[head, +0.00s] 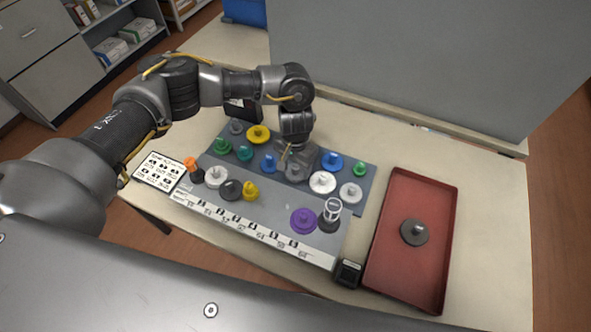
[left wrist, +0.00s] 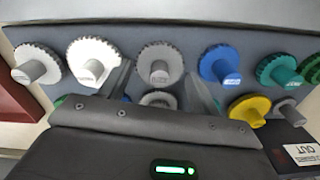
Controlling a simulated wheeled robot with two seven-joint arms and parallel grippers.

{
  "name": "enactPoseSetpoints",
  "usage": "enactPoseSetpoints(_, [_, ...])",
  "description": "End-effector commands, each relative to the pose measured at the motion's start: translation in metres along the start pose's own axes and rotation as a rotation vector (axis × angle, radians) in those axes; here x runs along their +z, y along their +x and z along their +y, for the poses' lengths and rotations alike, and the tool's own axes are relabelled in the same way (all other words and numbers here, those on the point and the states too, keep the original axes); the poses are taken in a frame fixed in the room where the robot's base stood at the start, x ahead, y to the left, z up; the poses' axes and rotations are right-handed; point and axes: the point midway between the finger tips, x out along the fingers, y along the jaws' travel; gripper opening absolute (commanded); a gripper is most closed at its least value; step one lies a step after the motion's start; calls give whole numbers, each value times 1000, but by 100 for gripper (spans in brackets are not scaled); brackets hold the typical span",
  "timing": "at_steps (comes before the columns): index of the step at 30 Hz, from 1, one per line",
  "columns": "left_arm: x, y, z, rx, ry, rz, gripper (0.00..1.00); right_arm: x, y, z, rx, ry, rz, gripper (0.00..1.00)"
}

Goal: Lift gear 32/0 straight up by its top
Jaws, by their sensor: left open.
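Several gears with upright hubs stand on a blue-grey board (head: 275,200). The print on the hubs is too small to read, so I cannot confirm which is 32/0. A grey gear (head: 294,174) stands right by my left gripper (head: 296,158). In the left wrist view this grey gear (left wrist: 160,62) appears between the two open fingers (left wrist: 160,90), its hub pointing toward the gripper. The fingers are on either side of it in that picture; I see no contact. Another grey gear (left wrist: 157,99) is partly hidden behind the gripper body. My right gripper is not in view.
White gears (head: 322,182) and a blue gear (head: 332,162) stand close by. Yellow (head: 258,134), green and purple (head: 303,220) gears are elsewhere on the board. A red tray (head: 392,250) at the right holds a dark grey gear (head: 414,232). A tall panel (head: 430,60) closes the back.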

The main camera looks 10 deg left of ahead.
Motion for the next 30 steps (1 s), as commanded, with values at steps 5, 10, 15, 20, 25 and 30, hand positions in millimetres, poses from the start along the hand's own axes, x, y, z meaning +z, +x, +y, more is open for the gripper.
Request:
enactPoseSetpoints(5, [0,18,0,0,0,0,62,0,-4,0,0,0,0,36])
enactPoseSetpoints(10, [0,21,0,0,0,1,62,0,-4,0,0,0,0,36])
enactPoseSetpoints(15, [0,21,0,0,0,1,53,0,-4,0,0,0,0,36])
enactPoseSetpoints(20, [0,21,0,0,0,1,34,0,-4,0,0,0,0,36])
enactPoseSetpoints(25, [0,21,0,0,0,1,34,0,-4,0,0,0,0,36])
enactPoseSetpoints(30, [-1,17,0,2,1,2,34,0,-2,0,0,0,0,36])
